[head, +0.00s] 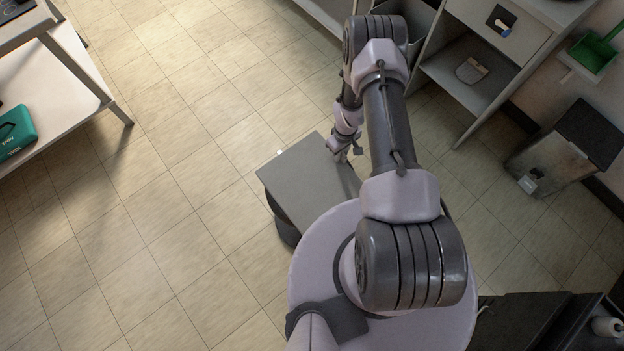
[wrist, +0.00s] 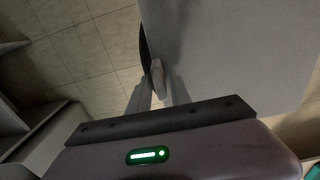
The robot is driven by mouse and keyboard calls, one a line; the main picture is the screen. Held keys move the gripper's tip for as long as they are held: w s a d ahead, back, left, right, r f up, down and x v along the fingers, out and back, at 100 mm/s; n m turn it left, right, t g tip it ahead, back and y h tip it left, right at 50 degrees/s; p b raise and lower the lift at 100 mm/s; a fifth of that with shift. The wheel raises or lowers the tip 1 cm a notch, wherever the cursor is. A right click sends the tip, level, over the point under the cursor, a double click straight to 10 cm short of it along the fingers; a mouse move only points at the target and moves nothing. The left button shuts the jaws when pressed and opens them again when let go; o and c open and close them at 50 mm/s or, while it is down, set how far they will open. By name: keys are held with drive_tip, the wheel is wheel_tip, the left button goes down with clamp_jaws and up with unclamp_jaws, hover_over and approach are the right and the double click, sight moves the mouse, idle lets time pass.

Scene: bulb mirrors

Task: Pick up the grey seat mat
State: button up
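A dark grey, square, flat pad (head: 590,133), which looks like the seat mat, lies on top of a low stool-like box (head: 545,165) by the wall at the right of the head view. My gripper (head: 343,156) is far to its left, pointing down beside the flat grey top of my base. In the wrist view my gripper (wrist: 158,92) shows two fingers apart, with a pale rounded piece showing between them that I cannot identify. No mat shows in the wrist view. My gripper appears open and holds nothing that I can make out.
A shelf unit (head: 490,50) stands at upper right, holding a grey item with a brown edge (head: 472,70). A green dustpan-like thing (head: 594,52) is by the wall. A table with a green case (head: 16,131) is at left. Open tiled floor (head: 170,190) lies between.

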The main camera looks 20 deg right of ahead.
clamp_jaws()
